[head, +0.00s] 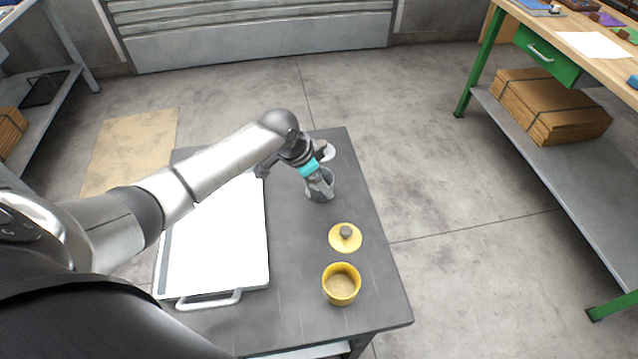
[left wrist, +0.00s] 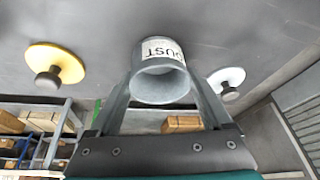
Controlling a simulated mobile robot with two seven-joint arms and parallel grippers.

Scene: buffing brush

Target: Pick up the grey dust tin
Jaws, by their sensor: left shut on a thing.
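The grey dust tin (head: 324,190) is near the far right part of the dark table (head: 300,255) in the head view. In the left wrist view the tin (left wrist: 160,84) shows its open mouth and a white label reading "DUST". My left gripper (head: 317,186) reaches it from above and is shut on it, one finger on each side in the left wrist view (left wrist: 160,92). I cannot tell whether the tin is touching the table. My right gripper is in neither view.
A yellow lid (head: 345,238) with a dark knob and an open yellow tin (head: 341,284) stand nearer on the table. A white lid (head: 326,151) lies just beyond the grey tin. A white tray (head: 222,245) with a handle covers the table's left side.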

